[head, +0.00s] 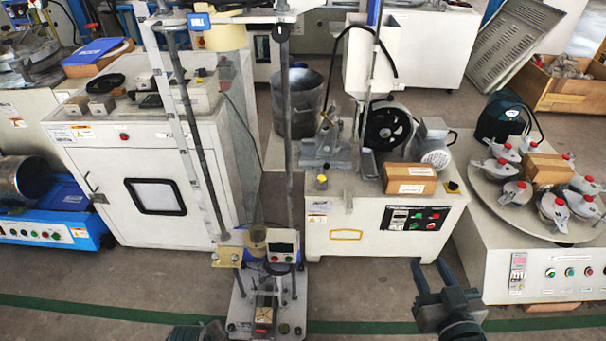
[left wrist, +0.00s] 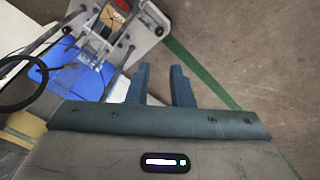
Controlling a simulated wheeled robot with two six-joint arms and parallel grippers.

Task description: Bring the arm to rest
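My right gripper (head: 427,263) shows at the lower right of the head view. Its two dark blue fingers point away from me and stand apart with nothing between them. It is in front of the white machine with the control panel (head: 415,218). My left gripper shows in the left wrist view (left wrist: 160,68), its two blue-grey fingers apart and only grey floor between them. In the head view only a dark part of my left arm (head: 197,333) shows at the bottom edge; its fingers cannot be made out there.
A tall testing stand with a metal base plate (head: 240,310) stands close to my left arm; its base also shows in the left wrist view (left wrist: 147,40). A round table (head: 500,205) with several clamps is at the right. Floor with a green line (head: 360,327) is clear between.

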